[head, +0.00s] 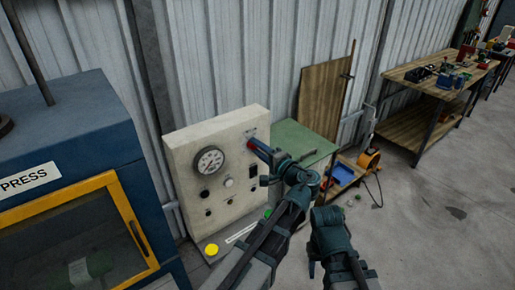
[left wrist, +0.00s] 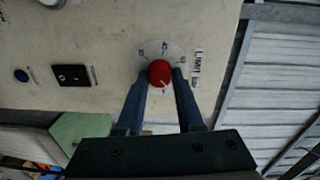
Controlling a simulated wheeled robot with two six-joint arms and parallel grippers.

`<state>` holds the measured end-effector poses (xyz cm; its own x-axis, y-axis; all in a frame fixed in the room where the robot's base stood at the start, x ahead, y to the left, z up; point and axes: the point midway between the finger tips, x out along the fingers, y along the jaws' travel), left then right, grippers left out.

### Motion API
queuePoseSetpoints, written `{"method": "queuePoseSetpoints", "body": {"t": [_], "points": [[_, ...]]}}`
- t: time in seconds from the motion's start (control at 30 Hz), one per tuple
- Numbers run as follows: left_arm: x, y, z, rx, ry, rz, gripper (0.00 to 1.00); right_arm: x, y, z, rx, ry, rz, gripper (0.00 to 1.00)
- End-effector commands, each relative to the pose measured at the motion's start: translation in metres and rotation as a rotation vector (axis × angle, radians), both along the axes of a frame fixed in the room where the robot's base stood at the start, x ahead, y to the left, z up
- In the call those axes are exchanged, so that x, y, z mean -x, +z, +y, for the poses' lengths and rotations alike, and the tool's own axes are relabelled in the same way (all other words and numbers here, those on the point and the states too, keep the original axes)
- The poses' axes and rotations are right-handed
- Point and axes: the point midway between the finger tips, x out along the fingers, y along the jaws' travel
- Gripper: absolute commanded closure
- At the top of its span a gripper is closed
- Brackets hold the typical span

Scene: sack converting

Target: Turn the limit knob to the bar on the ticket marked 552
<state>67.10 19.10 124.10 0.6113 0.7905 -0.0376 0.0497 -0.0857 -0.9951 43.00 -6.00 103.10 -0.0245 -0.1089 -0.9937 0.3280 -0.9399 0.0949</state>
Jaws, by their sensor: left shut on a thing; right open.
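The limit knob is red and round (left wrist: 160,73), on a pale dial plate (left wrist: 180,50) with small figures around it, beside a label reading "LIMIT bar" (left wrist: 196,68). A small light mark shows on the knob, but I cannot read its setting. My left gripper (left wrist: 161,78) has its two blue fingers on either side of the knob, shut on it. In the head view the red knob (head: 251,145) is partly covered by my left gripper (head: 256,148). My right gripper (head: 313,268) hangs low, open and empty. I cannot make out a ticket marked 552.
The cream control panel (head: 180,150) carries a pressure gauge (head: 209,160) and smaller controls. A blue press with a yellow-framed door (head: 125,205) stands at left. A green-topped table (head: 305,140) is right of the panel. Workbenches (head: 430,85) stand further back; the floor at right is mostly clear.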

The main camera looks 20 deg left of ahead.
Motion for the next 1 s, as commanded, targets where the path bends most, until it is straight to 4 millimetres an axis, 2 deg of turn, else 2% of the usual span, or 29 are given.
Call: {"method": "queuePoseSetpoints", "body": {"t": [0.6,1.0], "points": [[0.0026,-0.0017,0.0007,0.358,0.002,-0.450,1.00,0.0000,-0.0011,0.0000,0.000,0.000,0.000,0.50],[0.0028,-0.0017,0.0008,0.513,0.002,-0.646,1.00,0.0000,-0.0022,0.0000,0.000,0.000,0.000,0.50]]}}
